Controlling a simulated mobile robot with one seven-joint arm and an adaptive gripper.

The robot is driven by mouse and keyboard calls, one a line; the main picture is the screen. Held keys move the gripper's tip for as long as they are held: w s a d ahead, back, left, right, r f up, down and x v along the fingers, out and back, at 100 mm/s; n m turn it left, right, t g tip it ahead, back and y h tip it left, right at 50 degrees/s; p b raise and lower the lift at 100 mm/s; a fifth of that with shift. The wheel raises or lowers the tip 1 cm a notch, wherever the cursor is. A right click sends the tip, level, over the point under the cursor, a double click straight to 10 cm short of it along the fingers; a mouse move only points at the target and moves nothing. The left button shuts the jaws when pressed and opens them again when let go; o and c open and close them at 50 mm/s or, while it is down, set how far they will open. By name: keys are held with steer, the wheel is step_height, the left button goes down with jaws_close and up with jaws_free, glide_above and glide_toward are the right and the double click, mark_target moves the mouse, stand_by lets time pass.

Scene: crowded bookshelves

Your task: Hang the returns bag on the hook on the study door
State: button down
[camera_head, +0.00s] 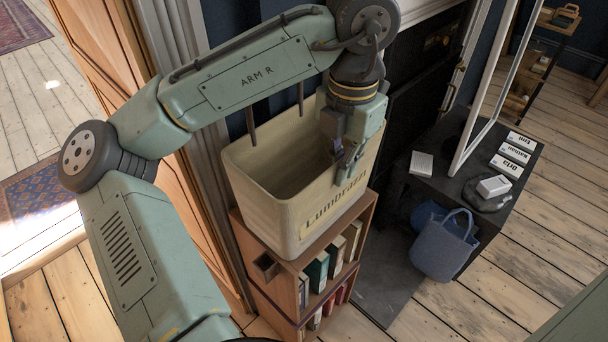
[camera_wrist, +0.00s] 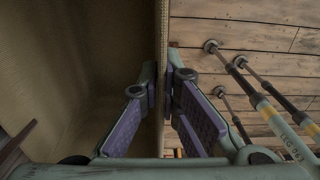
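A beige woven-looking open container (camera_head: 270,195), lettered "Lumbrazzi", stands upright on a small bookcase. Two dark upright strips show at its back rim. My gripper (camera_head: 343,160) is at its near right wall, pointing down. In the wrist view my fingers (camera_wrist: 161,85) straddle that wall (camera_wrist: 161,30), one inside and one outside, with tips close against it. A blue bag (camera_head: 443,245) with a loop handle rests low beside a dark table. I cannot tell which is the returns bag. A wooden door (camera_head: 100,80) is at the left; I see no clear hook on it.
The bookcase (camera_head: 278,278) holds several books. The dark table (camera_head: 425,183) bears white labelled blocks and a white frame. Poles (camera_wrist: 270,115) stand over the floorboards in the wrist view. Open plank floor lies at the right, and a rug (camera_head: 35,205) lies beyond the door.

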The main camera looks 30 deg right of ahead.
stand_by(0.3)
step_height(320, 180, up, 5)
steer(key=p, duration=0.5)
steer(key=shift+r+p, duration=0.1)
steer(key=shift+p, duration=0.3)
